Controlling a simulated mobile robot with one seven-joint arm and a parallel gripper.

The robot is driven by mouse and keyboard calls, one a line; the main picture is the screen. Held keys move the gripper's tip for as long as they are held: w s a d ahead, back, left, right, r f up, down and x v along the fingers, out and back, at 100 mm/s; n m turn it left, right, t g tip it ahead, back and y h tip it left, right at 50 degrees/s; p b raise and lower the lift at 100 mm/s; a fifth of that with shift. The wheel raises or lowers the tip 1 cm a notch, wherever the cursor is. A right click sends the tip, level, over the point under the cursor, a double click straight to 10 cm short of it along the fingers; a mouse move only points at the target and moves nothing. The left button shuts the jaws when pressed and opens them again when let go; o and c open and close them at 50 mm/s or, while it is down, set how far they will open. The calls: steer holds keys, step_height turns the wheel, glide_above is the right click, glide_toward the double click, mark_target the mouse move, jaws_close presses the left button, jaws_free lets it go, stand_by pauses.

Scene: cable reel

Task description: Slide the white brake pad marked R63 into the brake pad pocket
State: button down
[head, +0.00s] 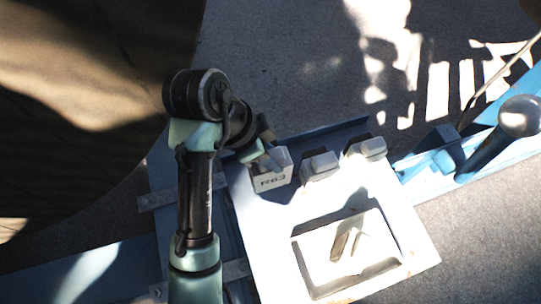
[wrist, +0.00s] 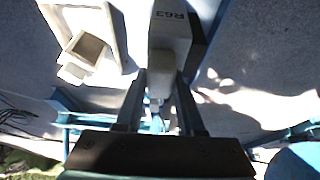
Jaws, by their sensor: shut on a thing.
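The white brake pad marked R63 (head: 272,176) is at the back left of a white panel (head: 262,222), with its label facing the head camera. My gripper (head: 266,155) is shut on it from above. In the wrist view the pad (wrist: 172,36) extends beyond my fingertips (wrist: 160,86), with a pale narrower part between them. I cannot tell whether its underside touches the panel. The brake pad pocket cannot be made out with certainty. A square, box-like hollow (wrist: 86,50) shows left of the pad in the wrist view.
Two unmarked grey-white blocks (head: 320,166) and (head: 367,149) stand right of the pad. A rimmed tray (head: 300,258) is at the panel's front, with small slim pieces inside. A blue beam with a round-knobbed post (head: 519,116) is at far right. Strong sunlight and shadow blur details.

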steer(key=shift+r, duration=0.2)
steer(key=shift+r+p, duration=1.15)
steer(key=shift+p, duration=0.2)
steer(key=shift+f, duration=0.1)
